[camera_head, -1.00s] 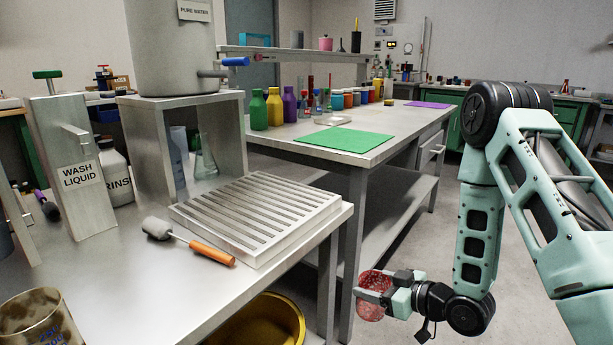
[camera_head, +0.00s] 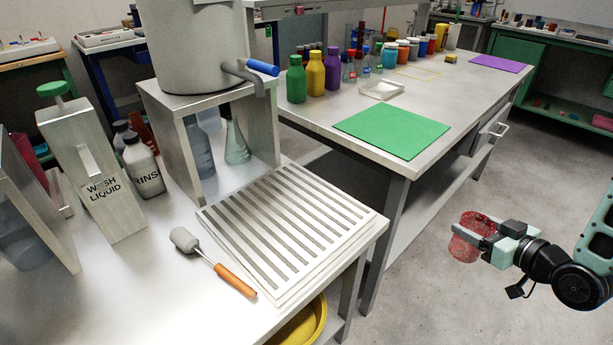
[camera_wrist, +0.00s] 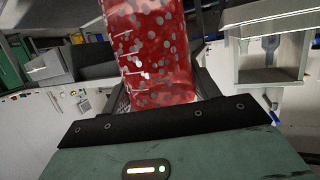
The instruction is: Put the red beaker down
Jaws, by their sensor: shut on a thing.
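The red beaker (camera_head: 467,240) is see-through red with pale speckles. My gripper (camera_head: 476,236) is shut on it and holds it in the air over the floor, right of the benches. In the wrist view the red beaker (camera_wrist: 158,50) fills the upper middle, between the fingers, with white graduation marks on its side. Its rim lies outside the wrist view.
A slatted metal drying rack (camera_head: 290,225) lies on the near bench. A green mat (camera_head: 392,131) lies on the far bench, with a purple mat (camera_head: 500,63) further back. A brush (camera_head: 213,262) lies before the rack. Bottles and a dispenser (camera_head: 92,178) stand at left.

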